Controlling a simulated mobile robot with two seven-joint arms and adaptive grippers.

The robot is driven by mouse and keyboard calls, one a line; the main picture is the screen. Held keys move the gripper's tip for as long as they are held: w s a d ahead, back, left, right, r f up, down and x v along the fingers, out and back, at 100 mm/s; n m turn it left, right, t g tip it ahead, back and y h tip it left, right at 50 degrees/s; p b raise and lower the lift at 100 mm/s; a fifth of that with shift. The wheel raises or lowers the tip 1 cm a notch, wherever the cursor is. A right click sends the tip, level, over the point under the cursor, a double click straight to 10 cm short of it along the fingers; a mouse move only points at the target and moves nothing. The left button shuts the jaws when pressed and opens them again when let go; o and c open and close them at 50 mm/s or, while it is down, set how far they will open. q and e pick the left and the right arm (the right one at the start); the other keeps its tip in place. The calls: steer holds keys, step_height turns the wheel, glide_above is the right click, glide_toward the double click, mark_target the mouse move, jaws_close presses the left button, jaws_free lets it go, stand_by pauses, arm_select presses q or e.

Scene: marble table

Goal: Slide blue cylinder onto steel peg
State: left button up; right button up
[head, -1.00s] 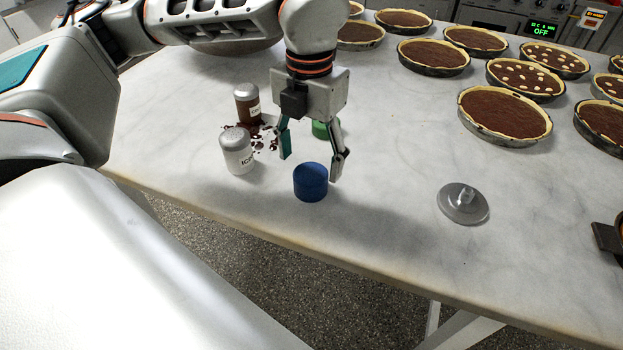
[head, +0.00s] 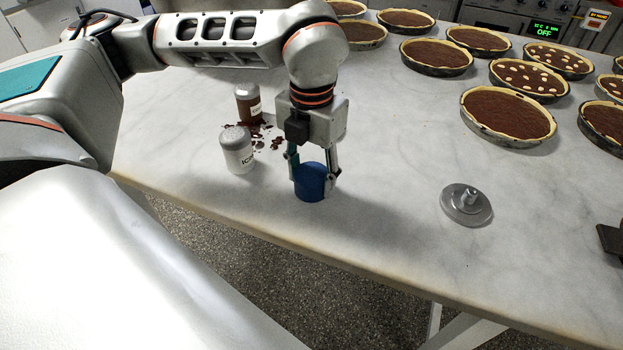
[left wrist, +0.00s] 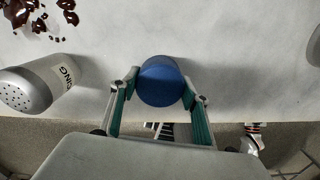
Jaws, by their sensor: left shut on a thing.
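The blue cylinder (head: 311,184) stands upright on the marble table near its front edge. My left gripper (head: 314,176) points down over it and is shut on its sides. In the left wrist view the cylinder (left wrist: 160,82) sits between the two fingers of the left gripper (left wrist: 160,98). The steel peg (head: 469,198) is a short upright stub on a round grey base, on the table well to the right of the cylinder. My right gripper's fingers do not show.
A white shaker (head: 237,152) and a brown-filled jar (head: 247,104) stand left of the left gripper, with dark crumbs (head: 268,138) beside them. Several chocolate tarts (head: 508,112) fill the back right. The marble between cylinder and peg (head: 395,190) is clear.

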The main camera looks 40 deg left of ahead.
mark_target(312, 173)
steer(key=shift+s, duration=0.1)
arm_select(q)
steer(key=shift+r, duration=0.5)
step_height(312, 173, up, 19)
steer(key=p, duration=0.3)
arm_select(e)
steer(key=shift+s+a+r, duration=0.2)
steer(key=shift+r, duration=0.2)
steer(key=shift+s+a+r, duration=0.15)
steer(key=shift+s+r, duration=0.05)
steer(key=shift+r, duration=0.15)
arm_select(q)
steer(key=shift+o, duration=1.1)
steer(key=shift+f, duration=0.1)
